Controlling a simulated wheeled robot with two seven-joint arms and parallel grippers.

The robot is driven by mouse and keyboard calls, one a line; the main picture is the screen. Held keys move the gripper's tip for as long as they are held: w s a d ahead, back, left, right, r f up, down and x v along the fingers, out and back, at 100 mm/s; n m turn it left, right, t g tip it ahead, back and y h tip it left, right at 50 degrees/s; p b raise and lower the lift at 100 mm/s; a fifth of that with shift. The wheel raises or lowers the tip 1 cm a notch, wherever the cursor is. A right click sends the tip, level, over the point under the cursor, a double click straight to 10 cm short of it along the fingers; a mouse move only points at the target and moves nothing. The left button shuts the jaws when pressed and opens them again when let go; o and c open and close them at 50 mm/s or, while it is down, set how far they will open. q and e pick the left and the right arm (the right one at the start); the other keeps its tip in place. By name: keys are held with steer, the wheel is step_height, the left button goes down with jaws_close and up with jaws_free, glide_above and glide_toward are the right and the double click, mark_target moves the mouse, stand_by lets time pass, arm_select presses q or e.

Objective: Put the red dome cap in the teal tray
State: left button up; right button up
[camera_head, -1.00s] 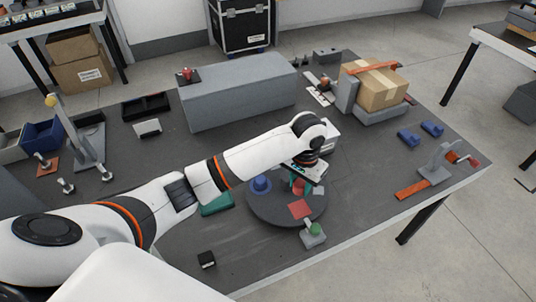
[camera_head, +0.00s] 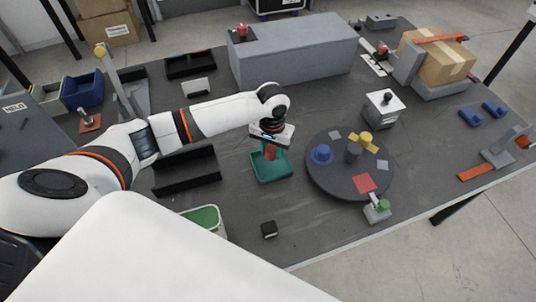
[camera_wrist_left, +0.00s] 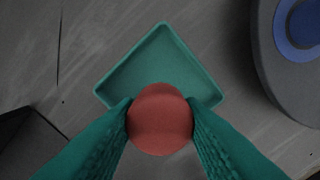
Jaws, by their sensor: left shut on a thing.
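My left gripper (camera_head: 270,151) is shut on the red dome cap (camera_head: 270,153). In the left wrist view the cap (camera_wrist_left: 160,118) shows as a round red disc between the two teal fingers. The teal tray (camera_head: 272,177) lies on the table below the gripper in the head view. In the left wrist view the tray (camera_wrist_left: 160,65) is a shallow empty square, and the cap overlaps its near corner. The cap appears to be held above the tray; the exact height is hard to tell. My right gripper is out of view.
Black trays (camera_head: 190,180) lie to the left.

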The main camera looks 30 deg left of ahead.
mark_target(271, 165)
arm_select(q)
steer(key=shift+f, duration=0.55)
step_height(271, 165, down, 3)
steer(key=shift+f, duration=0.6)
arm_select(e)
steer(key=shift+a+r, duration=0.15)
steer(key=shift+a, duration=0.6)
arm_select(q)
steer(key=o, duration=1)
steer(key=shift+c, duration=0.2)
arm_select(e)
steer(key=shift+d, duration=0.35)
